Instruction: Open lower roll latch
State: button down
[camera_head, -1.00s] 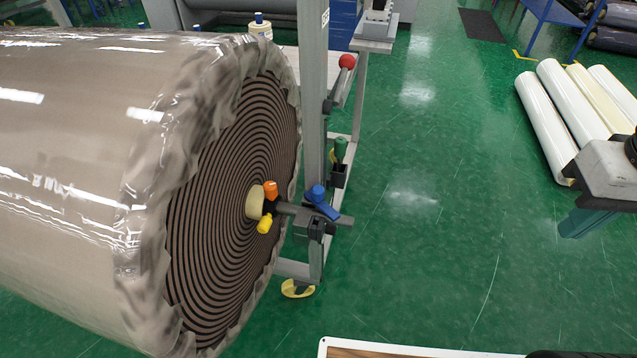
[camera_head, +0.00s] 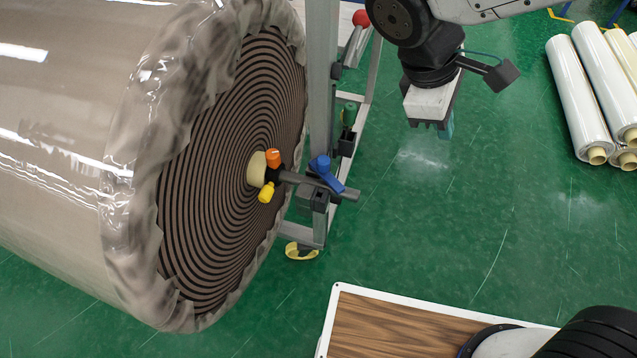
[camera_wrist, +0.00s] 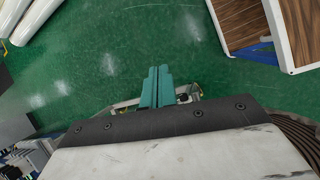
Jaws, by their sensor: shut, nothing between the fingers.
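A large wrapped roll (camera_head: 190,215) with a dark spiral end fills the left of the head view. A shaft (camera_head: 335,190) comes out of its core and rests on a black holder (camera_head: 318,201) on the grey stand. A blue latch handle (camera_head: 325,174) sits on that holder. My gripper (camera_head: 443,127) is to the right of the latch and apart from it, over open floor. In the wrist view its teal fingers (camera_wrist: 156,88) are together and empty. The latch cannot be made out in the wrist view.
A grey stand post (camera_head: 321,80) rises beside the roll. A red-knobbed lever (camera_head: 358,28) and a green-knobbed one (camera_head: 349,115) are behind the holder. White rolls (camera_head: 580,95) lie on the floor at right. A wood-topped panel (camera_head: 385,325) is in front. Green floor between is clear.

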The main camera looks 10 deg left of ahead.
jog(key=s+a+f+n+t+h, duration=0.15)
jog(key=a+f+n, duration=0.25)
jog(key=a, duration=0.4)
jog(key=a+f+n+t+y, duration=0.1)
jog(key=a+f+n+t, duration=0.1)
jog(key=a+f+n, duration=0.4)
jog(key=n+t, duration=0.2)
jog(key=n, duration=0.2)
send_near(327, 170)
jog(key=s, duration=0.4)
jog(key=x, duration=0.9)
jog(key=shift+w+a+f, duration=0.1)
jog(key=shift+a+f, duration=0.2)
jog(key=shift+f, duration=0.25)
